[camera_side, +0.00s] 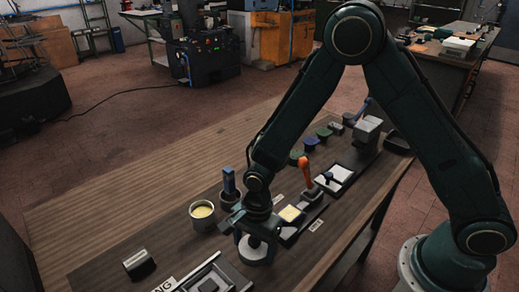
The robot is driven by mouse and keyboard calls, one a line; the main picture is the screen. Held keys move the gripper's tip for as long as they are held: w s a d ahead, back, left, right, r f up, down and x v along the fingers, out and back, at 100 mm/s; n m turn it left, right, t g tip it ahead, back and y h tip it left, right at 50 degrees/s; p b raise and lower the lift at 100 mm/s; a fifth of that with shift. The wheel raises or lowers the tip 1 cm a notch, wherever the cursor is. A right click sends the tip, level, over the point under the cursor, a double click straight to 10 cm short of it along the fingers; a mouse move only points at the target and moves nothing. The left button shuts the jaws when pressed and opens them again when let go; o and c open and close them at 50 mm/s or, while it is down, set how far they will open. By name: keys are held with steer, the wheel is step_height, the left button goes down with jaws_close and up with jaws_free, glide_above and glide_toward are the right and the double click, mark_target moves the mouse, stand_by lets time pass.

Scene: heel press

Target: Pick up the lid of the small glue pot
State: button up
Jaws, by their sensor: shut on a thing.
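My gripper (257,238) points down over the dark workbench, at the lower middle of the view. Its jaws are shut on the lid, at the top of a small, pale, round glue pot (257,258). The gripper hides most of the lid, and I cannot tell whether the lid is seated on the pot or raised from it.
An open pot with yellow contents (203,212) and a dark holder with a blue-handled tool (230,190) stand just left of my gripper. A dark block (138,264) and a metal frame (213,282) lie nearer.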

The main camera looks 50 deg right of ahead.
steer(key=shift+r, duration=0.1)
step_height(320, 180, up, 20)
stand_by(0.7)
steer(key=shift+w, duration=0.1)
stand_by(0.5)
glide_above(200, 214)
step_height(200, 214, down, 9)
steer(key=shift+d, duration=0.25)
steer(key=shift+f, duration=0.3)
steer(key=shift+f, duration=1.7)
steer(key=shift+f, duration=1.3)
stand_by(1.1)
